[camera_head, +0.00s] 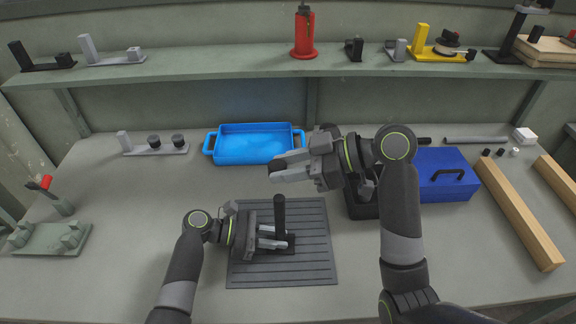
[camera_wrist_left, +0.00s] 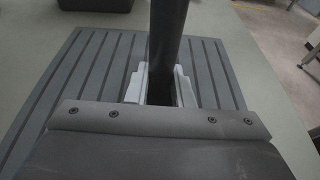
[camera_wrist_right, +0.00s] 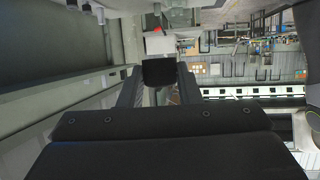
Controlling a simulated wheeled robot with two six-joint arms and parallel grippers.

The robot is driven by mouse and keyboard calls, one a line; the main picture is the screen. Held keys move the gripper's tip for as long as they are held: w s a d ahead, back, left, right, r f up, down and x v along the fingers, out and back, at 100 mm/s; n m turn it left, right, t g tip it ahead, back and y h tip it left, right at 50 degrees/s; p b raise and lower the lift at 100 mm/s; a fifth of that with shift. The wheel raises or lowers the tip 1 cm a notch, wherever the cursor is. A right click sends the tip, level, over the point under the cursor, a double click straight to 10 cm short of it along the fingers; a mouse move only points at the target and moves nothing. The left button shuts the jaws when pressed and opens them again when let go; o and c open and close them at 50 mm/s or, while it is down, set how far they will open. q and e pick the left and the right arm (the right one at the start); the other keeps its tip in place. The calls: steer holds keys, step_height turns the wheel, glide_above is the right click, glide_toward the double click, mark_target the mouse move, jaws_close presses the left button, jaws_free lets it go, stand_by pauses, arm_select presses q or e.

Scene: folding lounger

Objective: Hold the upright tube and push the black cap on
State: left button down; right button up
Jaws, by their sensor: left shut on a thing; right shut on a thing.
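The dark tube (camera_head: 279,212) stands upright on a dark base (camera_head: 290,245) on the grey ribbed mat (camera_head: 320,262). My left gripper (camera_head: 278,237) is shut on it low down; the tube also rises between the fingers in the left wrist view (camera_wrist_left: 167,42). My right gripper (camera_head: 281,170) is shut on the black cap (camera_head: 275,164), which also shows as a dark block between the fingertips in the right wrist view (camera_wrist_right: 158,72). In the head view the cap appears above the tube's top end, with a gap between them. The exact alignment cannot be told.
A blue tray (camera_head: 255,131) lies behind the mat. A blue toolbox (camera_head: 444,172) and a long wooden bar (camera_head: 520,215) are on the right. A holder with two black knobs (camera_head: 154,146) is at the back left. The table left of the mat is mostly clear.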

mark_target(275, 198)
steer(key=shift+f, duration=2.9)
steer(key=shift+f, duration=0.1)
steer(key=shift+f, duration=0.4)
steer(key=shift+f, duration=0.3)
steer(key=shift+d+f, duration=0.1)
steer(key=shift+f, duration=0.3)
steer(key=shift+f, duration=0.4)
stand_by(0.5)
stand_by(0.3)
steer(key=o, duration=1)
